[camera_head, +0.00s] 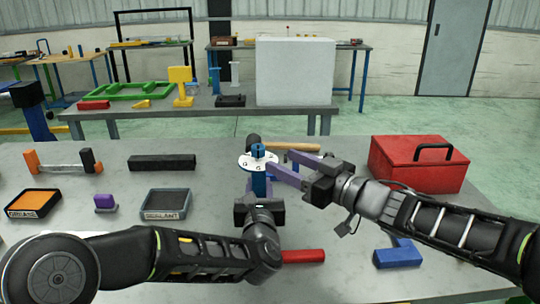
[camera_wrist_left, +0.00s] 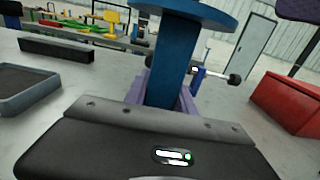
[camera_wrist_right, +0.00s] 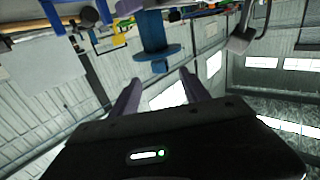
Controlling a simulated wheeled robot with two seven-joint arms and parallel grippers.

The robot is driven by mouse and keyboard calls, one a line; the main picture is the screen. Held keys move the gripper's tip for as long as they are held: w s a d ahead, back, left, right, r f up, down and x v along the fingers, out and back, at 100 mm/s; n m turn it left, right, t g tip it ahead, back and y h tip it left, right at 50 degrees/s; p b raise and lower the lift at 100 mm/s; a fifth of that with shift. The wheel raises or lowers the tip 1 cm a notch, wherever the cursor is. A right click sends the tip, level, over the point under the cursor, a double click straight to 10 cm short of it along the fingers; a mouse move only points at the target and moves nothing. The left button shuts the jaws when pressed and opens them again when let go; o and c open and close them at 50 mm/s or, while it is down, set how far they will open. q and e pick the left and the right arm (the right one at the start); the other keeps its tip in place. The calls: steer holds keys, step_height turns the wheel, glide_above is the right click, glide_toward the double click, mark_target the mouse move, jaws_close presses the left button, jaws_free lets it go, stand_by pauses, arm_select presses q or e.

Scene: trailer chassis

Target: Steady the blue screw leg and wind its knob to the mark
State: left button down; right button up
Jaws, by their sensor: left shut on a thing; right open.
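The blue screw leg (camera_head: 259,179) stands upright on the near table, with a white marked disc (camera_head: 246,161) and a blue knob (camera_head: 258,150) on top. My left gripper (camera_head: 259,188) is shut on the leg's post below the disc; the left wrist view shows the post (camera_wrist_left: 172,62) between its purple fingers. My right gripper (camera_head: 279,160) is open and empty, just right of the disc and knob. In the right wrist view, which is upside down, the knob (camera_wrist_right: 160,66) shows beyond the spread fingertips. The mark on the disc is too small to read.
A red toolbox (camera_head: 420,165) stands to the right. A hammer with a wooden handle (camera_head: 292,147) lies behind the leg. Sealant (camera_head: 166,204) and grease (camera_head: 34,203) trays sit left.

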steer(key=v, duration=0.3)
steer(key=shift+s, duration=0.1)
arm_select(q)
steer(key=c, duration=0.8)
jaws_free()
steer(key=shift+o, duration=0.2)
steer(key=shift+s, duration=0.15)
arm_select(e)
steer(key=shift+f, duration=0.15)
